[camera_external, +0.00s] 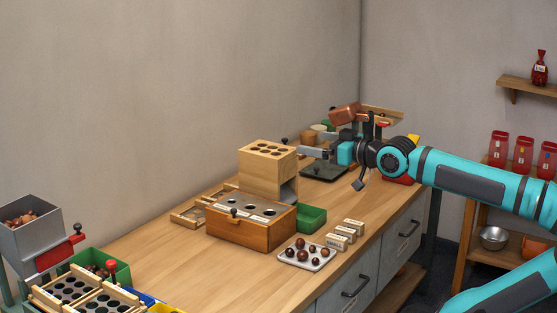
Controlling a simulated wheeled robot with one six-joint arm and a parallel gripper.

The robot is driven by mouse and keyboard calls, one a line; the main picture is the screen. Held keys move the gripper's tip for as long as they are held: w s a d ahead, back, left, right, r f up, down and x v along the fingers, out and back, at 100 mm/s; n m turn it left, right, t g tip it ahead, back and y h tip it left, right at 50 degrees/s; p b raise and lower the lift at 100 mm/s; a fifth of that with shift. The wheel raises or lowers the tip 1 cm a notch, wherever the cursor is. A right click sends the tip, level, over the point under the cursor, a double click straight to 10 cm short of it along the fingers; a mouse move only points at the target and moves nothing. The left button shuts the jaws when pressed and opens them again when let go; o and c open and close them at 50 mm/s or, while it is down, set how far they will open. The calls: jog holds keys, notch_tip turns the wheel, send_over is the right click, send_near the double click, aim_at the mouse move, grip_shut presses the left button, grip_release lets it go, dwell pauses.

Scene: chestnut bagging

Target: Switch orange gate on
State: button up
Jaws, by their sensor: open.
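My gripper (313,152) is at the end of the teal arm reaching in from the right. It is open and points left, close to the right side of the tall wooden block with round holes (268,150). Whether it touches the block cannot be told. No part clearly reads as an orange gate. A copper-orange hopper (344,113) stands at the back, partly hidden behind my wrist. A small red-orange piece (383,124) shows beside it.
A tray of chestnuts (294,262) and several small labelled blocks (344,236) lie near the front edge. The table's front left-centre (190,270) is clear. Red bags (498,147) stand on a right shelf.

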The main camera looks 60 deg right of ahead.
jog(key=c, duration=1.4)
jog(key=shift+w+f, duration=0.1)
jog(key=shift+w, duration=0.1)
jog(key=c, duration=0.4)
jog(key=w+a+f+m+g, duration=0.1)
jog(key=w+f, duration=0.1)
jog(key=w+a+f+m+g+y, duration=0.1)
jog(key=w+a+f+g, duration=0.1)
jog(key=w+a+f+m+g+y, duration=0.1)
jog(key=w+a+f, duration=0.1)
jog(key=w, duration=0.1)
jog(key=shift+w+f+g, duration=0.1)
jog(key=shift+f+g, duration=0.1)
jog(key=shift+g, duration=0.1)
grip_shut()
jog(key=w+a+f+m+g+y, duration=0.2)
jog(key=a+f+g, duration=0.3)
jog(key=a, duration=0.5)
jog(key=w+a+f+m+g+y, duration=0.1)
jog(key=a+f+m+g+y, duration=0.2)
jog(key=a+g, duration=0.4)
jog(key=w+a+f+m+g+y, duration=0.2)
jog(key=a+f, duration=0.5)
jog(key=a, duration=0.6)
jog(key=shift+w+a+f+m+g+y, duration=0.3)
jog(key=shift+w+a+m+g+y, duration=0.15)
jog(key=shift+m+g, duration=1.15)
jog(key=shift+s+n+g, duration=0.1)
jog(key=shift+n+g, duration=0.2)
